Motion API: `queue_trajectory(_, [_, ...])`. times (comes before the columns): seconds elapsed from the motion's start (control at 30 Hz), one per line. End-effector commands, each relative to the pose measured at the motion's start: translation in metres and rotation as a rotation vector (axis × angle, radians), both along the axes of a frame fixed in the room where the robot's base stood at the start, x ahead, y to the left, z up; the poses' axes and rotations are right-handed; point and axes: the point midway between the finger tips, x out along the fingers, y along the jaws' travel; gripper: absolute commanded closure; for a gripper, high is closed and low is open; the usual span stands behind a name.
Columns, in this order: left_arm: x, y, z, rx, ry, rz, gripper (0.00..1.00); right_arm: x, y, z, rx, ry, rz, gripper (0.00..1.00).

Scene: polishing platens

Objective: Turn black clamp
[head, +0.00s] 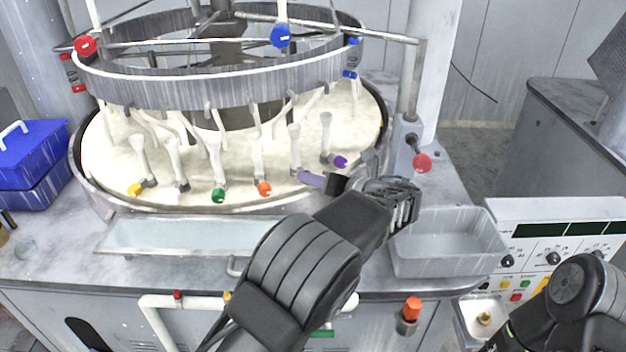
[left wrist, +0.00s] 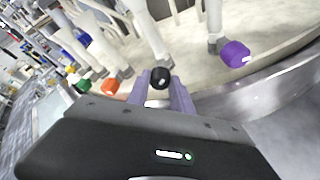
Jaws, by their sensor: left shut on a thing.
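The black clamp (left wrist: 160,77) sits at the foot of a white post on the platen's edge. My left gripper (left wrist: 160,88) is shut on it, with its lavender fingers on either side of the black knob. In the head view, my left gripper (head: 308,179) reaches in over the rim of the round cream platen (head: 235,170), and its fingers hide the black clamp. The orange clamp (head: 264,188) is to the left and the purple clamp (head: 340,162) to the right. My right arm shows at the lower right, but its gripper is not visible.
Green (head: 218,195), white (head: 173,196) and yellow (head: 135,189) clamps line the platen's front left. A metal ring (head: 215,85) with red and blue knobs hangs above. A grey bin (head: 447,262) stands at right, beside a control panel (head: 560,255). A blue box (head: 30,160) is at left.

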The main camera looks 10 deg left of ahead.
Motion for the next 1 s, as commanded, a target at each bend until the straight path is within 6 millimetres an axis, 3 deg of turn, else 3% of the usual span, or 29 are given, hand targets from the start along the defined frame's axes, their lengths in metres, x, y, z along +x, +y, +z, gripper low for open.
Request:
queue_trajectory(0.43, [-0.0002, -0.0005, -0.0015, 0.012, 0.014, -0.001, 1.00, 0.0000, 0.0000, -0.0002, 0.000, 0.000, 0.000, 0.57])
queue_trajectory(0.47, [-0.0002, -0.0005, -0.0015, 0.012, 0.014, -0.001, 0.71, 0.0000, 0.0000, -0.0002, 0.000, 0.000, 0.000, 0.57])
queue_trajectory(0.5, [-0.0002, -0.0005, -0.0015, 0.012, 0.014, -0.001, 0.68, 0.0000, 0.0001, -0.0002, 0.000, 0.000, 0.000, 0.57])
queue_trajectory(0.7, [-0.0001, -0.0006, -0.0012, 0.012, 0.013, -0.001, 0.52, 0.0000, 0.0000, -0.0001, 0.000, 0.000, 0.000, 0.57])
queue_trajectory(1.0, [0.0002, -0.0013, -0.0020, 0.010, 0.015, -0.004, 0.51, 0.0000, 0.0000, -0.0002, 0.000, 0.000, 0.000, 0.57])
